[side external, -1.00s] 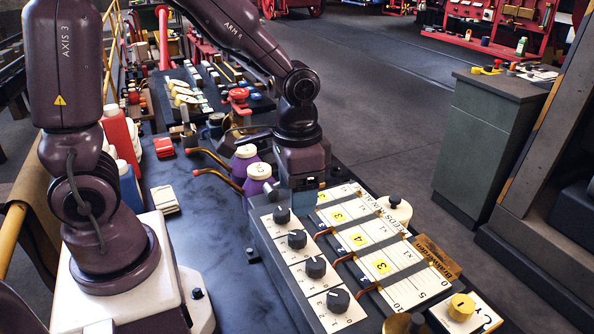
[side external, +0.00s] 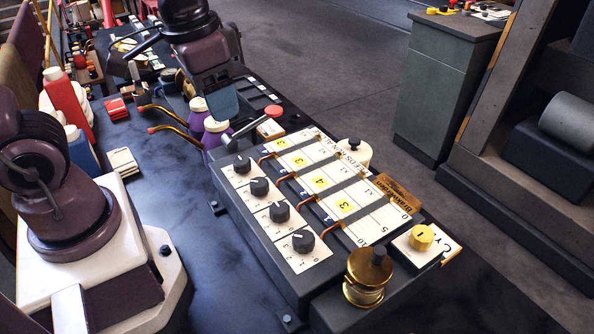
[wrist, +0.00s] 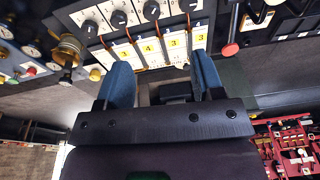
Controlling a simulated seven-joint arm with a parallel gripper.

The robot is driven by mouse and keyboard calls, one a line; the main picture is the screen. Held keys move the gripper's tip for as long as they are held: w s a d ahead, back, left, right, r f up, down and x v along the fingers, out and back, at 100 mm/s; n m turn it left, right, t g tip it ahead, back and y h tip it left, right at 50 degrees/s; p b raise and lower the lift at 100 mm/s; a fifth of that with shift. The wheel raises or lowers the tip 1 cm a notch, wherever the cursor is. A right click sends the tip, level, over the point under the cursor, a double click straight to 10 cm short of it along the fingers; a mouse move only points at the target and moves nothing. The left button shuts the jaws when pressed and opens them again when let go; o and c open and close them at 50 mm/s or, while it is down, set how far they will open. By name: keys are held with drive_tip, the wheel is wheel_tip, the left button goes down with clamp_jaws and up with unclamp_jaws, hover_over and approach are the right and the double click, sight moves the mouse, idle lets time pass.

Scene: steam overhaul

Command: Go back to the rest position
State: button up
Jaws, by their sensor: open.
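My gripper (side external: 222,100) is raised beyond the far end of the control box, over the workbench, with its fingers partly hidden in the side view. In the wrist view my gripper (wrist: 162,72) shows two blue fingers spread apart with nothing between them. The control box (side external: 262,262) has a row of black knobs and white scale strips with yellow number tags. The same box shows at the top of the wrist view (wrist: 75,12), beyond the fingertips.
Purple bottles (side external: 214,135) with white caps stand near my gripper. A lever with a red knob (side external: 274,111) is at the box's far end. A brass fitting (side external: 366,280) stands at the near end. The bench surface (side external: 150,215) left of the box is mostly clear.

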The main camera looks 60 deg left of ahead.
drive_tip(key=s+r+t, duration=0.3)
drive_tip(key=s+r, duration=0.1)
drive_tip(key=r, duration=0.1)
drive_tip(key=shift+s+a+r+n+t, duration=0.15)
drive_tip(key=shift+a+r+n+t, duration=0.15)
drive_tip(key=shift+a+r, duration=0.1)
idle(1.4)
